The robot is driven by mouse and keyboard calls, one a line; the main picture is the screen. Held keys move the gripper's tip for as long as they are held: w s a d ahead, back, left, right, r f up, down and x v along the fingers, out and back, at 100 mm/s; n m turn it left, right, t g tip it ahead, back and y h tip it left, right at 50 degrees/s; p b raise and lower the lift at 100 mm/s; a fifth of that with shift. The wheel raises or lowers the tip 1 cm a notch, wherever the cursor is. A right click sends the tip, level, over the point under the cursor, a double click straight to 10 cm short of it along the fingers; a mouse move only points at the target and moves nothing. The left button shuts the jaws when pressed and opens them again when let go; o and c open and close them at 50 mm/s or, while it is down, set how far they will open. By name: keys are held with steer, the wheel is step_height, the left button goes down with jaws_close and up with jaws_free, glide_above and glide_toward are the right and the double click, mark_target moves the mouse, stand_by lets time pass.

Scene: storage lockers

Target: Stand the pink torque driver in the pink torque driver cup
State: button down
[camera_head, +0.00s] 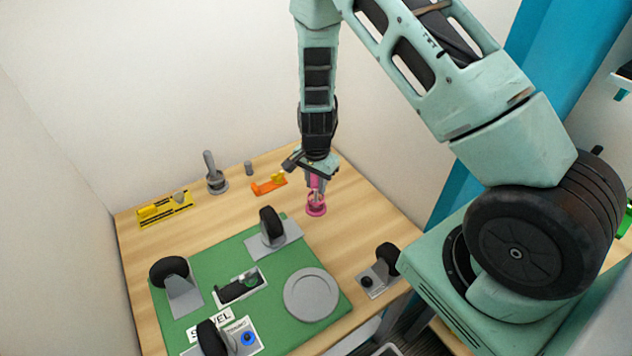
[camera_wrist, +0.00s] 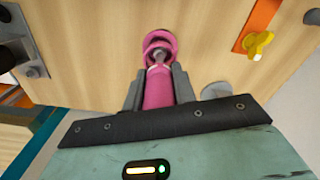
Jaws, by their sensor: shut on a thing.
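The pink torque driver (camera_wrist: 158,88) is held between the two grey fingers of my gripper (camera_wrist: 158,88) in the wrist view. It points away from the wrist toward the pink cup (camera_wrist: 163,36), and its grey tip overlaps the cup's ring. In the head view the driver (camera_head: 314,182) hangs roughly upright below my gripper (camera_head: 315,180), right over the pink cup (camera_head: 316,210) on the wooden table. The tip appears at or within the cup's rings; I cannot tell how deep. My fingers partly hide the driver's handle.
A grey cup with a grey tool (camera_head: 213,175), an orange block with a yellow part (camera_head: 270,184) and a yellow tray (camera_head: 165,208) stand along the back. A green mat (camera_head: 215,262) with wheeled brackets and a grey disc (camera_head: 311,295) fills the front. Bare wood surrounds the pink cup.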

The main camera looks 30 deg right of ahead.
steer(key=shift+f, duration=0.25)
stand_by(0.3)
steer(key=c, duration=1.1)
jaws_free()
steer(key=shift+o, duration=0.2)
steer(key=shift+r, duration=0.1)
step_height(320, 180, up, 17)
steer(key=b, duration=0.3)
steer(key=s+a+r+n+y+b, duration=0.1)
steer(key=s+a+r+n, duration=0.1)
steer(key=s+a+n, duration=0.5)
steer(key=s+a+r+n+y, duration=0.1)
steer(key=s+a+r+n, duration=0.25)
steer(key=s+a, duration=0.45)
steer(key=s+a+n+h, duration=0.1)
steer(key=s+a+n, duration=0.3)
steer(key=s+n, duration=0.7)
steer(key=shift+s+a+r+b, duration=0.3)
steer(key=shift+s+r+b, duration=0.05)
steer(key=shift+s+r, duration=0.05)
